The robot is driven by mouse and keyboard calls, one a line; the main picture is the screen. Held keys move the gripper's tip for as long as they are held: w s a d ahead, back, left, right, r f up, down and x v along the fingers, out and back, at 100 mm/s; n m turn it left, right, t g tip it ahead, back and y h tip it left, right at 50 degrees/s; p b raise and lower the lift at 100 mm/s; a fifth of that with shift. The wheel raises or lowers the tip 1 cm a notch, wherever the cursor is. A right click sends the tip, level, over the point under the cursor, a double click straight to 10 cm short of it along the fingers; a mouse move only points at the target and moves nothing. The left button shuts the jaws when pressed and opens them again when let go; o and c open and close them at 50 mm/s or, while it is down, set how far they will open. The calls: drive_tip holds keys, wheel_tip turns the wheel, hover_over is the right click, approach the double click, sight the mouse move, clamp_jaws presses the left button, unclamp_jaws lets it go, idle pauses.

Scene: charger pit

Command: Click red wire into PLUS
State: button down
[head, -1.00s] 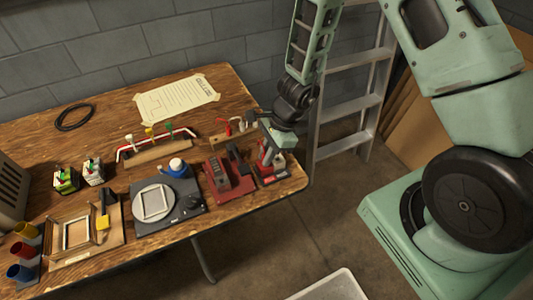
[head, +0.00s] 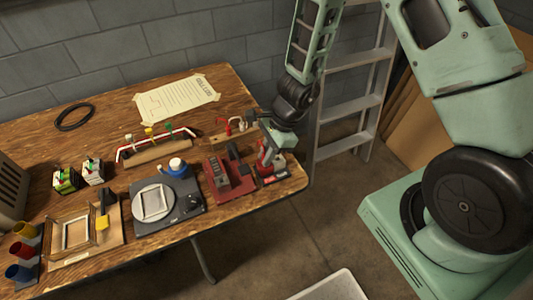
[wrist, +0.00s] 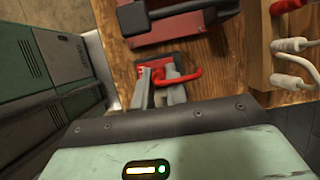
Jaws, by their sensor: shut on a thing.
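My gripper (wrist: 158,88) is shut on the red wire (wrist: 188,77), whose bent red end sticks out to the right of the fingers in the wrist view. In the head view my gripper (head: 268,155) is at the right end of the workbench, low over a small red-and-dark unit (head: 277,179). In the wrist view a red part of that unit (wrist: 150,63) shows just beyond the fingertips. My gripper covers much of the unit. No PLUS mark is legible, and I cannot tell whether the wire touches a socket.
A red base with a black lever (head: 229,186) stands close to the left of the gripper. A wooden rack (wrist: 258,45) with white and red leads is at the right in the wrist view. A dark plate (head: 194,212) and a blue bottle are farther left. The bench's front edge is near.

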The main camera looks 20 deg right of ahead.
drive_tip(key=c, duration=2.1)
unclamp_jaws()
clamp_jaws()
drive_tip(key=shift+f+b, duration=0.25)
drive_tip(key=shift+b, duration=0.05)
drive_tip(key=o, duration=0.8)
unclamp_jaws()
drive_tip(key=shift+r, duration=0.1)
